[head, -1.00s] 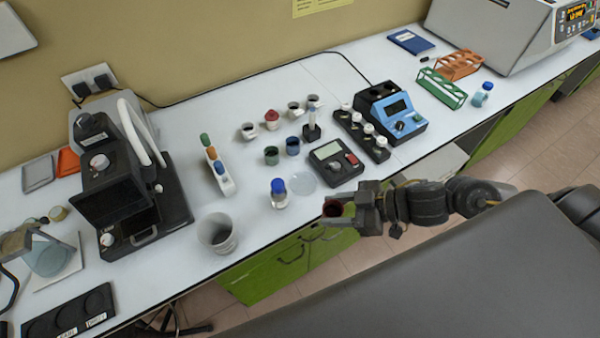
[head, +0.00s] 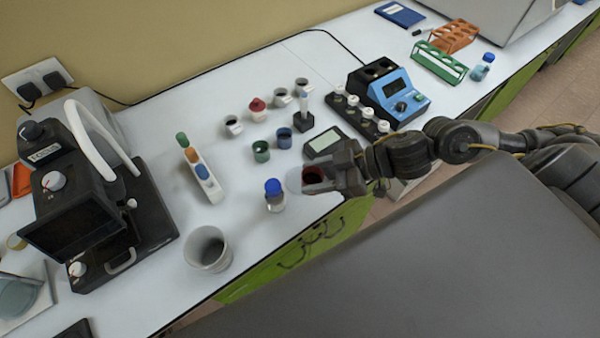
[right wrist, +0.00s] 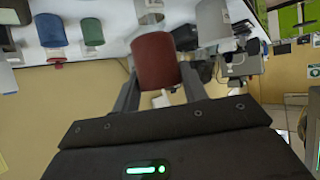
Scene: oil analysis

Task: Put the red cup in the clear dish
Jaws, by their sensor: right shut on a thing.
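The red cup (head: 313,174) is in the jaws of my right gripper (head: 318,180), at the front edge of the bench in the head view. The right wrist view shows the red cup (right wrist: 157,60) between the two fingers. The clear dish (head: 292,180) is a faint round disc on the bench, partly hidden behind the cup and gripper. The cup overlaps the dish's right side in the picture; I cannot tell its height above it. My left gripper is not in view.
A blue-capped bottle (head: 274,194) stands just left of the dish. A grey-screened meter (head: 325,142) lies right behind the gripper. Green (head: 261,151) and blue (head: 284,138) cups stand farther back. A grey beaker (head: 208,249) stands at front left, with bare bench between.

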